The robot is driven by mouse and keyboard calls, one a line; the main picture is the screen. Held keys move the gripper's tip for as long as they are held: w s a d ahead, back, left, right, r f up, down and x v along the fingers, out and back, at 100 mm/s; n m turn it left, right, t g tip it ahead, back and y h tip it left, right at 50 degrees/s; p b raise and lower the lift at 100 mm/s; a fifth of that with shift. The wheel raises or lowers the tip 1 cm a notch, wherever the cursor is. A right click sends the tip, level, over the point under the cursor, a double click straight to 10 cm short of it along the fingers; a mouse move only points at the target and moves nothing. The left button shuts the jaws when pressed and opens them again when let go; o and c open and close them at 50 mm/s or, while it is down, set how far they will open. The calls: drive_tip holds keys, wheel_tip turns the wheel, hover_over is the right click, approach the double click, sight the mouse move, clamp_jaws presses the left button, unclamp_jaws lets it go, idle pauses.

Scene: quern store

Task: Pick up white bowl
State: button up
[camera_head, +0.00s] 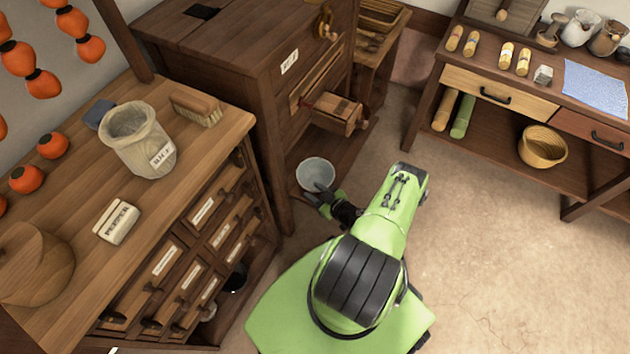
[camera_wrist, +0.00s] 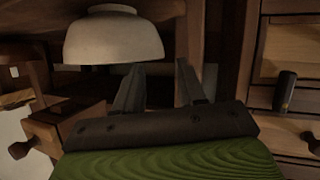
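The white bowl (camera_head: 316,171) sits at the foot of the dark wooden cabinet, open side up in the head view. The bowl (camera_wrist: 113,38) also shows large at the top of the wrist view, where it appears upside down with its foot uppermost. My gripper (camera_head: 317,190) is right at the bowl's near side. In the wrist view, my gripper's two fingers (camera_wrist: 161,68) are apart with nothing visibly clamped between them. The left fingertip overlaps the bowl's rim; I cannot tell whether it touches.
The dark cabinet (camera_head: 262,110) has an open drawer (camera_head: 338,113) above and to the right of the bowl. A counter with small drawers (camera_head: 205,215) stands to the left. A workbench (camera_head: 500,85) with a basket (camera_head: 542,146) below stands at right. The floor at right is clear.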

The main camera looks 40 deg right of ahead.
sight(300, 183)
drive_tip(key=b+x, duration=0.3)
drive_tip(key=x, duration=0.3)
drive_tip(key=shift+w, duration=0.25)
clamp_jaws()
